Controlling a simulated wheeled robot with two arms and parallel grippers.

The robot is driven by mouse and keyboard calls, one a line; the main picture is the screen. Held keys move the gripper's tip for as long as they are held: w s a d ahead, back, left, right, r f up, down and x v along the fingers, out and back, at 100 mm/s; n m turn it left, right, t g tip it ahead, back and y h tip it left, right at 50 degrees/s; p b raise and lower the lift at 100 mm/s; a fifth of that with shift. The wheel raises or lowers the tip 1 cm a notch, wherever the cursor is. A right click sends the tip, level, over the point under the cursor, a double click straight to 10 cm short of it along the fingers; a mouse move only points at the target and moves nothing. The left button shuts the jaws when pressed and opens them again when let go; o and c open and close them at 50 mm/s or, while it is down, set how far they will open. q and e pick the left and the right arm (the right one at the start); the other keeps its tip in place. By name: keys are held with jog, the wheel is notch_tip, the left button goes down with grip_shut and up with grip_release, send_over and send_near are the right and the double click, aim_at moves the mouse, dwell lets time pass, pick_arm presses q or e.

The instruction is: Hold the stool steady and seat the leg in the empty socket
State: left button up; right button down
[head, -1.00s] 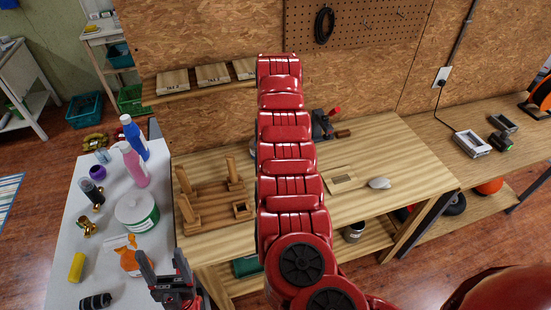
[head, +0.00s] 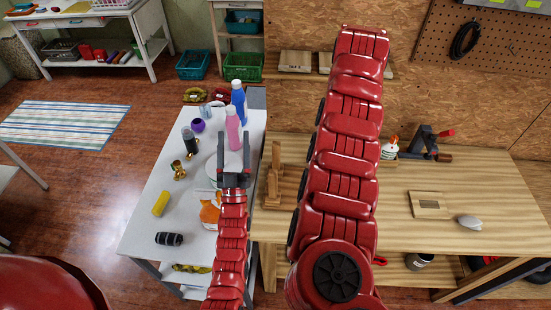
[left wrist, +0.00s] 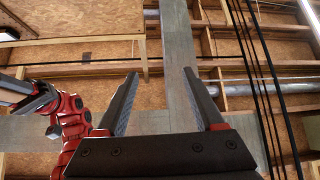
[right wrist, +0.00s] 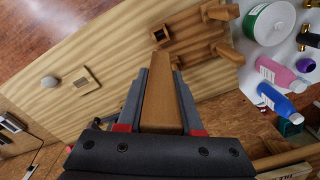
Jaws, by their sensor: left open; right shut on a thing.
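The wooden stool (head: 274,186) lies seat-down on the workbench, its upright legs partly hidden behind my right arm in the head view. In the right wrist view, the stool's base (right wrist: 190,37) shows a dark square empty socket (right wrist: 162,34) and other legs beside it. My right gripper (right wrist: 163,78) is shut on a tapered wooden leg (right wrist: 163,100), whose narrow end appears just below the socket in the picture; whether they touch is unclear. My left gripper (head: 233,140) is open and empty, pointing up in front of the white table, apart from the stool; its wrist view shows ceiling.
The white table (head: 140,225) left of the workbench (head: 480,235) holds a pink bottle (head: 233,127), a blue bottle (head: 239,100) and a yellow cylinder (head: 160,203). A recessed wooden block (head: 430,205) and a grey oval item (head: 469,222) lie on the bench.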

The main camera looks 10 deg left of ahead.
pick_arm(q)
jog(key=w+d+f+g+h, duration=0.25)
jog(key=w+f+g, duration=0.3)
jog(key=w, duration=0.55)
jog(key=w+d+f+g+h, duration=0.2)
jog(key=w+d+f+g, duration=0.15)
jog(key=w+g, duration=0.5)
jog(key=m+g, duration=0.3)
jog(key=g, duration=0.9)
send_over(273, 184)
jog(key=w, duration=0.2)
jog(key=shift+w+a+f+y, duration=0.15)
jog(key=shift+f+y, duration=0.3)
jog(key=shift+f, duration=0.1)
jog(key=shift+s+f, duration=0.2)
jog(key=shift+f, duration=0.05)
notch_tip(273, 184, down, 12)
jog(key=shift+r, duration=0.25)
grip_shut()
